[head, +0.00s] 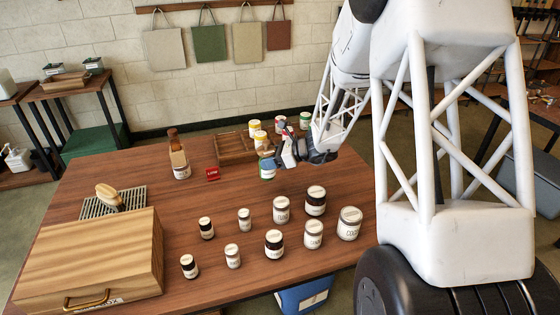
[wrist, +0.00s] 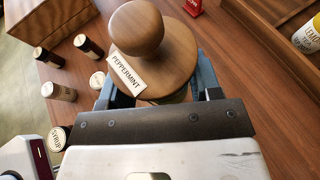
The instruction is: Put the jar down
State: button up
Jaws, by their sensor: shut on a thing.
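The jar (wrist: 178,60) has a round wooden lid with a ball knob and a tag reading PEPPERMINT. It sits between the two fingers of my gripper (wrist: 152,92) in the wrist view, and the gripper is shut on it. The jar looks upright. Its lower part is hidden in the wrist view, and I cannot tell whether its base touches the table (head: 130,172).
Behind is the wooden tray (head: 232,157) with several jars near it. A red card (head: 212,174) and a brown bottle (head: 179,160) stand to the left. Several lidded jars (head: 281,210) stand in front. A wooden box (head: 90,255) is at front left. Bare table lies between.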

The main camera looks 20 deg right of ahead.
aim_at(269, 144)
notch_tip(269, 144, up, 5)
jog(key=shift+r, duration=0.15)
jog(key=s+d+m+t+h, duration=0.1)
jog(key=s+d, duration=0.4)
jog(key=d, duration=0.7)
jog(key=s+d+m+t, duration=0.1)
jog(key=s+d, duration=0.5)
jog(key=d, duration=0.6)
notch_tip(269, 144, down, 10)
jog(key=shift+a, duration=0.2)
jog(key=shift+w, duration=0.15)
jog(key=w+d, duration=0.3)
jog(key=w, duration=0.4)
jog(key=w+d+f, duration=0.1)
jog(key=w+d, duration=0.2)
jog(key=w, duration=0.4)
jog(key=shift+w+d+f, duration=0.2)
jog(key=shift+w+f, duration=0.05)
jog(key=shift+w, duration=0.05)
jog(key=shift+f, duration=0.1)
